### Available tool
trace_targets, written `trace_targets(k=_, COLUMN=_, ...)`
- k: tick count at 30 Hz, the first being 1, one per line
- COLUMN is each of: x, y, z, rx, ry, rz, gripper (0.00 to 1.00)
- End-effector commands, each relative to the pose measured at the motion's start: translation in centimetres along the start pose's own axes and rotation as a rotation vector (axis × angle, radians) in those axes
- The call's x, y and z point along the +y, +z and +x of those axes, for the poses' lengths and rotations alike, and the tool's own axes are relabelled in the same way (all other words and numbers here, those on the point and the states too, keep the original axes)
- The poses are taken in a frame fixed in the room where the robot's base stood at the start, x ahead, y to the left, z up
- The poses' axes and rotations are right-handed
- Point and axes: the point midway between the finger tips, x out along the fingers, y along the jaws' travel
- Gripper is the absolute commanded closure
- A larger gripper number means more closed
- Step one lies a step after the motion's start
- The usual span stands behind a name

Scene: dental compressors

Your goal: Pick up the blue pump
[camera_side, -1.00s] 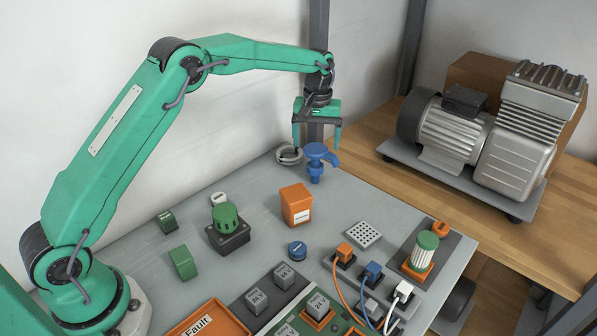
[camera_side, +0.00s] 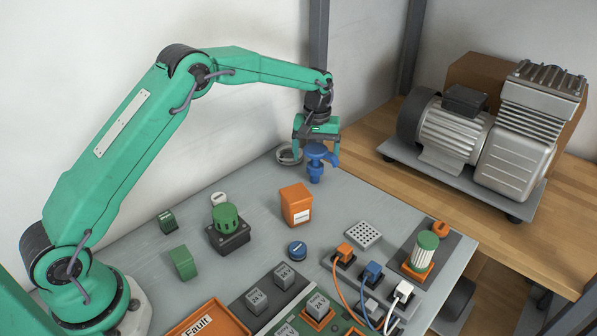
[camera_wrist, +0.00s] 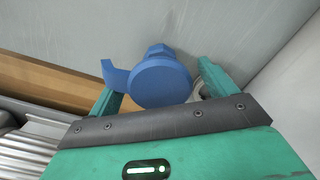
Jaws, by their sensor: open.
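The blue pump (camera_side: 315,164) stands upright near the back edge of the grey board, its spout pointing right in the side view. My gripper (camera_side: 315,157) is open and lowered over the top of the pump, with one finger on either side of its head. In the wrist view the round blue top of the pump (camera_wrist: 160,82) lies between the two green fingers of my gripper (camera_wrist: 162,88), with its spout reaching past the left finger. I cannot tell whether either finger touches the pump.
A grey ring (camera_side: 288,154) lies just left of the pump. An orange block (camera_side: 296,205) stands in front of it. A large compressor (camera_side: 470,140) sits on the wooden bench (camera_side: 570,215) to the right. The board between the pump and the perforated plate (camera_side: 363,235) is clear.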

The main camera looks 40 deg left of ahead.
Motion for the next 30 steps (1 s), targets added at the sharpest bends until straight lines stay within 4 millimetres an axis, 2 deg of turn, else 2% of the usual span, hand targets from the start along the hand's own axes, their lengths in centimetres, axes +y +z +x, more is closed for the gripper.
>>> trace_targets(k=3, x=0.0, y=0.1, z=1.6, rx=-0.002, ry=-0.001, rz=0.000, gripper=0.16)
trace_targets(k=9, x=0.0, y=0.1, z=3.1, rx=-0.001, ry=-0.001, rz=0.000, gripper=0.16)
trace_targets(k=25, x=0.0, y=0.0, z=3.2, rx=0.000, ry=0.000, rz=0.000, gripper=0.16)
trace_targets(k=30, x=0.0, y=0.0, z=3.2, rx=0.000, ry=0.000, rz=0.000, gripper=0.49)
